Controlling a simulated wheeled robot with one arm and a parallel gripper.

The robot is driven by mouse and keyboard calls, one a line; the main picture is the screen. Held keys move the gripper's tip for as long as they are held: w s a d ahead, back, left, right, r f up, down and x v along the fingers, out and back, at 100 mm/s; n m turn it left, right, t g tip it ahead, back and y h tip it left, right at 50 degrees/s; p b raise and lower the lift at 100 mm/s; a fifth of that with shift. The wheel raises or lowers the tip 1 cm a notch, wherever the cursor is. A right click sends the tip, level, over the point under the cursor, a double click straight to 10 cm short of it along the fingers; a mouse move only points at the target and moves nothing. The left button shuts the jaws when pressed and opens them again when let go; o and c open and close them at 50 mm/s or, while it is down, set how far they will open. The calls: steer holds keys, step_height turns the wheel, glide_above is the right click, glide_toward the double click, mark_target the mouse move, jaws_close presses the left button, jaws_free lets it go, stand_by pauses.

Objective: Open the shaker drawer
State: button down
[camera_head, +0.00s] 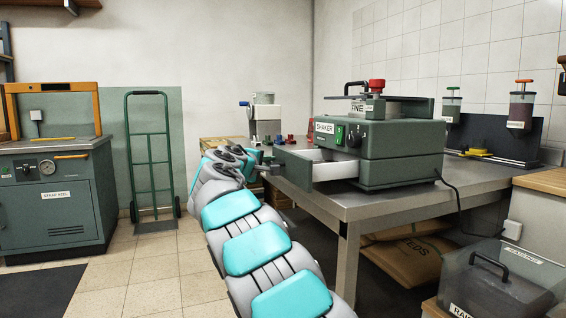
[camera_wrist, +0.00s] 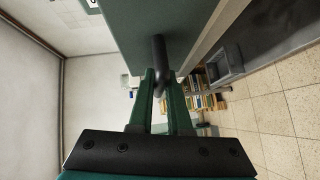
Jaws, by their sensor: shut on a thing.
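The shaker (camera_head: 400,172) is a dark green machine with a "SHAKER" label, standing on the steel table. Its drawer (camera_head: 330,171) sticks out well to the left, and its pale inside shows from above. In the wrist view the green drawer front (camera_wrist: 145,22) carries a dark bar handle (camera_wrist: 159,52). My gripper (camera_wrist: 162,84) is shut on this handle, with one green finger on each side of it. In the head view my gripper (camera_head: 262,160) is at the drawer front, partly hidden by my arm.
The steel table (camera_head: 400,200) also bears a small white device (camera_head: 265,118) behind the drawer. A green hand truck (camera_head: 150,150) and a green cabinet (camera_head: 55,200) labelled "STRAP REEL" stand at the left. The tiled floor (camera_head: 150,265) between them and my arm is clear.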

steer(key=c, duration=0.9)
jaws_free()
steer(key=shift+o, duration=0.2)
steer(key=v, duration=0.7)
steer(key=shift+s+a, duration=0.2)
steer(key=shift+s, duration=0.15)
